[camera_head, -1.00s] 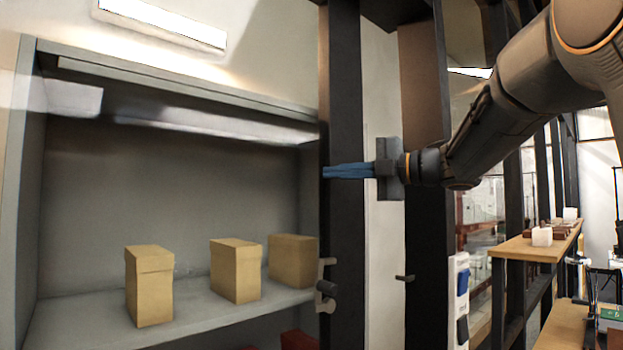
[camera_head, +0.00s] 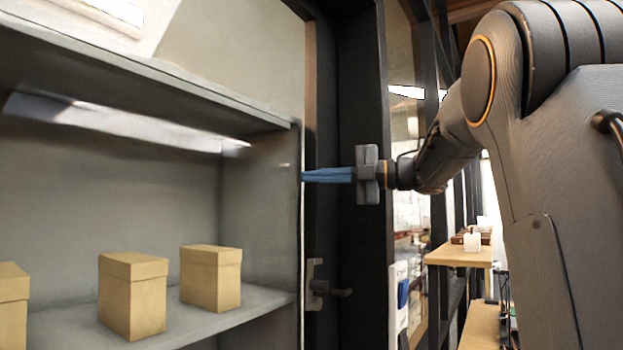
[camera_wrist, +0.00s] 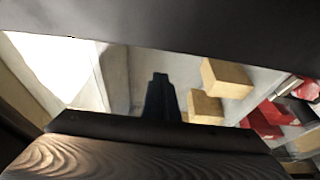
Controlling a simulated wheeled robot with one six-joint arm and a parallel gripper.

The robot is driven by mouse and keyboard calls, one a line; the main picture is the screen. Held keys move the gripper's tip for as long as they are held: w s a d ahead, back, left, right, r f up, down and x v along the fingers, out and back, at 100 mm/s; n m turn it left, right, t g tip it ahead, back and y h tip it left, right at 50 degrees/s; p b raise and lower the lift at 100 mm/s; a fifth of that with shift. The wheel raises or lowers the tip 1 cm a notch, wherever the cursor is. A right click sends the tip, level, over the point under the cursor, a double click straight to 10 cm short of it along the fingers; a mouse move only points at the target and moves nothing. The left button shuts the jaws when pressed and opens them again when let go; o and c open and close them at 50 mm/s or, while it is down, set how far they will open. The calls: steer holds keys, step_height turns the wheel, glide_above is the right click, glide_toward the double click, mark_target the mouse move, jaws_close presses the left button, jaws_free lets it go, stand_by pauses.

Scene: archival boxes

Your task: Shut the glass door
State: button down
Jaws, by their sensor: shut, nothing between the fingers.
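The glass door's dark upright frame (camera_head: 323,100) stands at the right side of the open-fronted grey cabinet in the head view. A metal handle (camera_head: 318,285) sits low on it. The glass itself is hard to make out, and I cannot tell exactly how far the door stands open. My gripper (camera_head: 304,176) is shut and empty, its blue fingers pointing left across the dark frame, above the handle. I cannot tell whether the fingertips touch the frame. In the wrist view, the shut fingers (camera_wrist: 161,98) look dark, between two broad dark bars.
Several tan boxes (camera_head: 132,295) stand on the cabinet shelf (camera_head: 190,327). The wrist view shows tan boxes (camera_wrist: 226,78) and red boxes (camera_wrist: 268,116) to the right. A wooden bench (camera_head: 459,255) stands behind at the right. Dark uprights lie close behind my gripper.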

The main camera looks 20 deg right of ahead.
steer(key=s+a+b, duration=0.1)
steer(key=s+a, duration=0.1)
steer(key=a, duration=0.1)
steer(key=shift+s+f+b, duration=0.1)
steer(key=shift+s+b, duration=0.15)
steer(key=shift+b, duration=0.15)
steer(key=b+v, duration=0.4)
steer(key=v, duration=0.6)
steer(key=shift+s, duration=0.1)
